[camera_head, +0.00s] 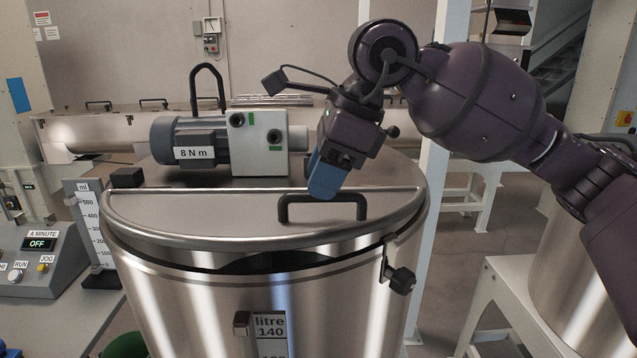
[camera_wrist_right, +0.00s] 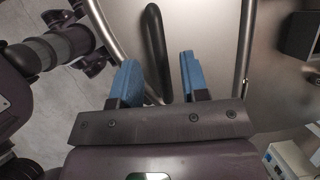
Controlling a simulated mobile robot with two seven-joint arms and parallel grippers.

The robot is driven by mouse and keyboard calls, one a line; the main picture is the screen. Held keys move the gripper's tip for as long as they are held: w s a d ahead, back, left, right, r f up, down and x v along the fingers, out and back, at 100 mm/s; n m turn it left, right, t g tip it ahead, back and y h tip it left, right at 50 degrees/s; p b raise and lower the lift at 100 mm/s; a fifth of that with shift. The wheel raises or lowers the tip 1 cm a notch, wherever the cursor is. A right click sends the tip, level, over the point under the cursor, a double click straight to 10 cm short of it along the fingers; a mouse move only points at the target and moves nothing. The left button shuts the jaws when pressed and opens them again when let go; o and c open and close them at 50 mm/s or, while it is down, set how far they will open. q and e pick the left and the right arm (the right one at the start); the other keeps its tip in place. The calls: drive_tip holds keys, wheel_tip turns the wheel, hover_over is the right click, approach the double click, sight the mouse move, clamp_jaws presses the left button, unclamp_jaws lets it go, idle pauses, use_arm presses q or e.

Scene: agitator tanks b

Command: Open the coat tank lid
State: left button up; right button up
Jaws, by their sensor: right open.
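The steel coat tank (camera_head: 190,300) stands in the middle of the head view. A black bar handle (camera_head: 350,200) stands on this lid near the right. In the right wrist view, the handle (camera_wrist_right: 155,45) shows between the two open fingers (camera_wrist_right: 160,65), with nothing gripped. Whether a finger touches it I cannot tell. My left gripper is not in view.
A motor (camera_head: 190,142) marked 8 N m sits on the tank's rear top with a black loop behind it. A clamp (camera_head: 400,275) hangs at the right rim. A control box (camera_head: 38,255) reading OFF and a measuring scale (camera_head: 90,230) stand left. A white post (camera_head: 435,170) rises right.

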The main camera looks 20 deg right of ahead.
drive_tip(key=shift+x, duration=0.9)
clamp_jaws()
